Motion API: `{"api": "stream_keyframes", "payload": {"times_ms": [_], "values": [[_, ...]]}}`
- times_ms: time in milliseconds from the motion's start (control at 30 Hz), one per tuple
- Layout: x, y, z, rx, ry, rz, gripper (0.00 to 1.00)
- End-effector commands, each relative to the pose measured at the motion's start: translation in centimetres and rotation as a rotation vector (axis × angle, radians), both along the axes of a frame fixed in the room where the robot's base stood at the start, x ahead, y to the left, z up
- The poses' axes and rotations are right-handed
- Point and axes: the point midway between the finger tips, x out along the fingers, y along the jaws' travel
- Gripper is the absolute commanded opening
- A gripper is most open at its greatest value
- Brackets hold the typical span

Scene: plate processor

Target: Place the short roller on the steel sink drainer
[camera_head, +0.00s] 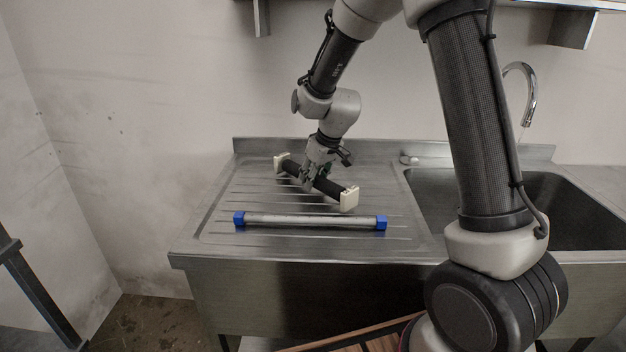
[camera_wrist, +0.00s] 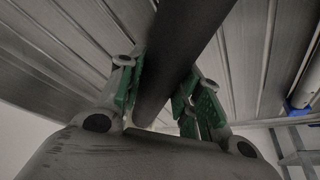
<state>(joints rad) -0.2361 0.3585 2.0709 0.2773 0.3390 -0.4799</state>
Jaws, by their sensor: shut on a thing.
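A short black roller with cream end blocks (camera_head: 329,187) is at the steel sink drainer (camera_head: 220,215), lying diagonally over its ribs. My gripper (camera_head: 313,180) is shut on the roller near its middle, from above. In the wrist view the dark roller (camera_wrist: 180,50) runs between the green-padded fingers (camera_wrist: 165,95). The roller is low over the drainer; I cannot tell whether it touches. Part of its middle is hidden by the fingers.
A longer silver roller with blue ends (camera_head: 310,221) lies along the front of the drainer. The sink basin (camera_head: 425,200) and a tap (camera_head: 530,90) are to the right. The back wall rises behind. The drainer's left side is clear.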

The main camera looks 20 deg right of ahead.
Motion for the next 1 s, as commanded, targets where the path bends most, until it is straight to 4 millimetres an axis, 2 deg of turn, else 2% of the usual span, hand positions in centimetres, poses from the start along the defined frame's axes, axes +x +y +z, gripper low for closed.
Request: {"api": "stream_keyframes", "payload": {"times_ms": [67, 400, 433, 500, 533, 867, 1000], "values": [[0.0, 0.0, -0.7, -0.001, 0.000, 0.000, 0.00], [0.1, 0.0, -1.0, 0.000, -0.002, -0.001, 0.00], [0.0, 0.0, -1.0, 0.000, -0.001, -0.001, 0.40], [0.0, 0.0, -1.0, 0.000, -0.001, -0.001, 0.53], [0.0, 0.0, -1.0, 0.000, -0.001, -0.001, 0.56], [0.0, 0.0, -0.8, 0.000, -0.001, 0.000, 0.56], [-0.4, -0.2, 0.6, 0.000, -0.005, 0.000, 0.56]]}}
